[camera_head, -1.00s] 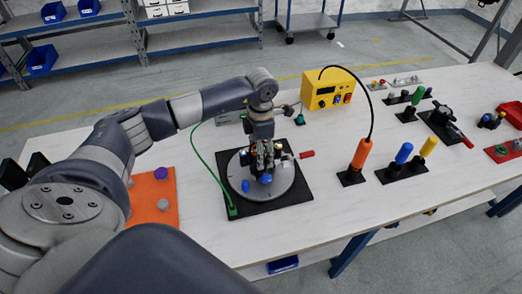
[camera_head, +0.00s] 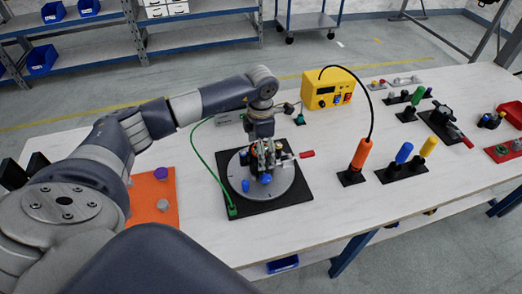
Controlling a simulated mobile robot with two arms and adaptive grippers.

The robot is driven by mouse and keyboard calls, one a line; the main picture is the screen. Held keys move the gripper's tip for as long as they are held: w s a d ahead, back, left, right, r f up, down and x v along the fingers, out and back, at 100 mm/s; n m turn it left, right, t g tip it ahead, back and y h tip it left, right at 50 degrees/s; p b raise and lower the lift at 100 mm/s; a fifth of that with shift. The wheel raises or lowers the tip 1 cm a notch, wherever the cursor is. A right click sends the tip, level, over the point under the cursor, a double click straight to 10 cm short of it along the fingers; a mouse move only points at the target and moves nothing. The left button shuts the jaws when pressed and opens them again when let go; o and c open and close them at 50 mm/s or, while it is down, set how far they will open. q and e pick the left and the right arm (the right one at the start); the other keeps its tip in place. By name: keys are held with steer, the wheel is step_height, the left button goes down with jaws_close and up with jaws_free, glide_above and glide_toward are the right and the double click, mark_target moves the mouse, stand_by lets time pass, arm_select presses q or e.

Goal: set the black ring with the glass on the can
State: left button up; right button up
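My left gripper (camera_head: 265,158) points down over a round grey plate (camera_head: 289,184) on a black base (camera_head: 290,200). Its fingers are low, among small dark and light parts near the plate's middle. The black ring, its glass and the can cannot be told apart there, as the gripper and its wrist cover them. Whether the fingers are shut on something is too small to tell. My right gripper is not in view.
Blue knobs (camera_head: 265,178) and a red-handled clamp (camera_head: 306,154) surround the gripper. A green cable (camera_head: 208,167) runs to the base. An orange mat (camera_head: 153,192) lies left; a yellow box (camera_head: 327,90) stands behind. An orange-handled tool (camera_head: 361,154) stands right, with white table free between.

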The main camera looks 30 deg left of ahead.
arm_select(q)
step_height(320, 180, up, 12)
steer(key=shift+f, duration=0.25)
steer(key=shift+f, duration=0.1)
stand_by(0.4)
